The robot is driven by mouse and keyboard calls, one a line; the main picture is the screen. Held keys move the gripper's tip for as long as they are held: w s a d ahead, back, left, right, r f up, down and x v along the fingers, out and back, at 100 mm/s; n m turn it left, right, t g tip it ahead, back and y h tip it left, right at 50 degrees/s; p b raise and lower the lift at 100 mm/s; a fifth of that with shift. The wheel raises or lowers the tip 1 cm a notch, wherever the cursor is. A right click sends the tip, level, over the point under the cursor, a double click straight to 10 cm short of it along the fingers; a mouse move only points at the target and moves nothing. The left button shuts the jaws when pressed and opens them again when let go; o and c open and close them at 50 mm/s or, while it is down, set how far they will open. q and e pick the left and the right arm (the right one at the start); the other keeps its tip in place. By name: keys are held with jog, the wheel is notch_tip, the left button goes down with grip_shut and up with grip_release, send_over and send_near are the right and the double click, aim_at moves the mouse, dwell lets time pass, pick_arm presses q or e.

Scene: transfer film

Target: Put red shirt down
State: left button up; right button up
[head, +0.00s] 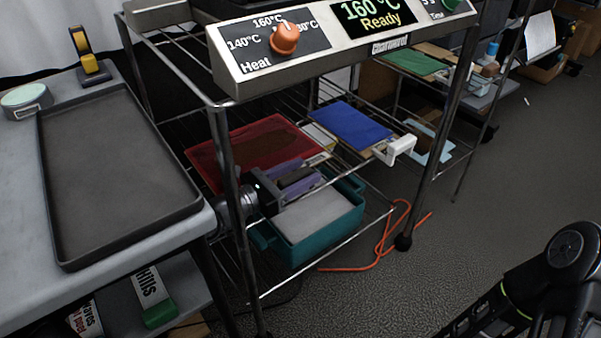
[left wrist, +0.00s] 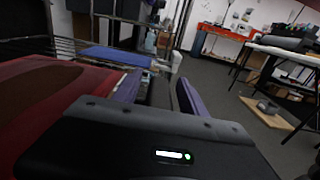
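The red shirt (head: 228,144) lies flat on the wire rack's shelf under the heat press; a dark brown patch covers part of it. It also fills the left side of the left wrist view (left wrist: 88,88). My left gripper (head: 305,178) is just in front of and to the right of the shirt, over a teal bin. Its two purple fingers are apart, and I see nothing held between them. They also show in the left wrist view (left wrist: 158,92). My right arm shows at the lower right of the head view, but its gripper is out of view.
A blue folded item (head: 350,124) lies right of the shirt, near a white bracket (head: 396,149). The teal bin (head: 318,241) sits below. Rack posts stand close to my left arm. A grey table with a dark tray (head: 68,262) is at left; an orange cable (head: 375,262) lies on the floor.

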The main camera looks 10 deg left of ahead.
pick_arm(q)
jog(key=p+v, duration=0.2)
jog(key=v, duration=1)
dwell(1.6)
